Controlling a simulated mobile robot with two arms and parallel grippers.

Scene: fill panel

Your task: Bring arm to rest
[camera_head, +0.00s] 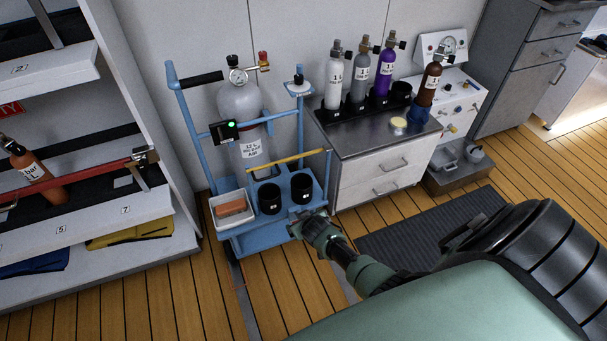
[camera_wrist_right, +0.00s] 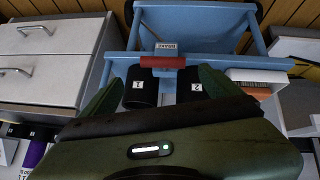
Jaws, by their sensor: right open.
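My right arm (camera_head: 372,272) comes in from the lower right in the head view. Its green gripper (camera_head: 312,226) is in front of the blue cart's right front corner, near the two black cups. In the right wrist view the two green fingers (camera_wrist_right: 158,88) stand wide apart with nothing between them. The cart's cups, labelled 1 (camera_wrist_right: 138,86) and 2 (camera_wrist_right: 196,87), show between and behind the fingers. I cannot tell whether the gripper touches the cart. My left gripper is not in view.
The blue cart (camera_head: 230,243) carries a grey cylinder (camera_head: 240,110) and a white bin (camera_head: 220,214). The steel-topped cabinet (camera_head: 372,133) holds several bottles (camera_head: 359,78). Shelves (camera_head: 85,245) stand at left. A dark mat (camera_head: 425,230) lies on the floor.

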